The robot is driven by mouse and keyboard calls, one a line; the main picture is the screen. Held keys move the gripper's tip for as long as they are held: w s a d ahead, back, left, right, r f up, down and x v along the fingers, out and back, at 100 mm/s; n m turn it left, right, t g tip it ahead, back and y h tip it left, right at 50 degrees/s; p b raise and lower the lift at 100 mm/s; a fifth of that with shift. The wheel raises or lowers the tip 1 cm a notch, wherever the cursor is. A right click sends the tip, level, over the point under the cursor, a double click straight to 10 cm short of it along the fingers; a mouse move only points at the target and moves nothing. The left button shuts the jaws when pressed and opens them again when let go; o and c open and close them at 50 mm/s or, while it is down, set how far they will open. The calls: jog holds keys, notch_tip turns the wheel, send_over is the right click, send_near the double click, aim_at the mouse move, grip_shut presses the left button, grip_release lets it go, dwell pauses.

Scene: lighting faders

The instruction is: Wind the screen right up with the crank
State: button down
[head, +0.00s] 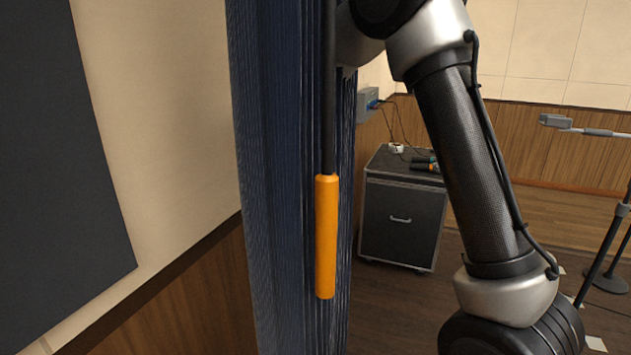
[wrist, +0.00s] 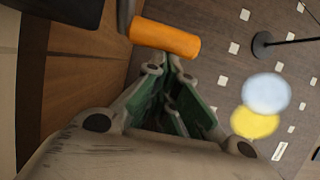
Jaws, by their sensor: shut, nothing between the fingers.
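The crank's orange handle (head: 326,237) hangs upright on a dark rod (head: 329,90) in front of a blue curtain in the head view. In the wrist view the orange handle (wrist: 165,38) lies just beyond my fingertips, with the dark rod end at its left. My gripper (wrist: 168,72) is shut and empty, its fingertips close to the handle but not around it. Whether they touch it I cannot tell. In the head view my gripper is out of sight. I cannot identify the screen for sure in either view.
The pleated blue curtain (head: 275,190) hangs right behind the handle. A dark panel (head: 55,150) is on the left wall. A black cabinet (head: 400,222) stands behind, and a microphone stand (head: 606,238) is at the right. Open floor lies between them.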

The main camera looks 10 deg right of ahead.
jog(key=w+d+f, duration=0.3)
jog(key=w+f, duration=0.1)
jog(key=f, duration=0.1)
jog(key=shift+w, duration=0.15)
dwell(0.3)
dwell(0.5)
